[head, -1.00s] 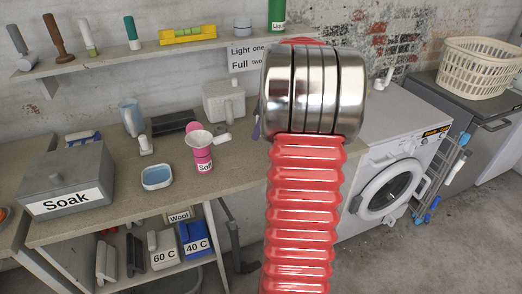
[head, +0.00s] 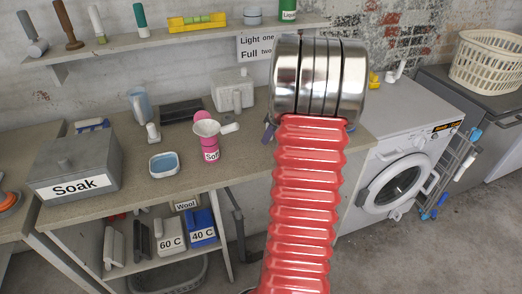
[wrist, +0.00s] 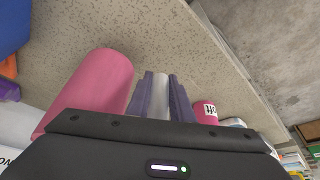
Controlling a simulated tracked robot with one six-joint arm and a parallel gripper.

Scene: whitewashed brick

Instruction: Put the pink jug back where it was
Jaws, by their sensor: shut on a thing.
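The pink jug (wrist: 95,85) is large and close in the wrist view, left of the fingers. My gripper (wrist: 155,88) has its purple fingers shut on a pale upright piece beside the pink body, which looks like the jug's handle. In the head view the held jug is hidden behind my arm, and only a bit of a purple finger shows at the left of the metal joint. Whether the jug touches the counter (head: 185,190) I cannot tell.
A pink "Soft" bottle (head: 211,152) with a white funnel stands left of my arm; it also shows in the wrist view (wrist: 205,111). A washing machine (head: 415,140) is right.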

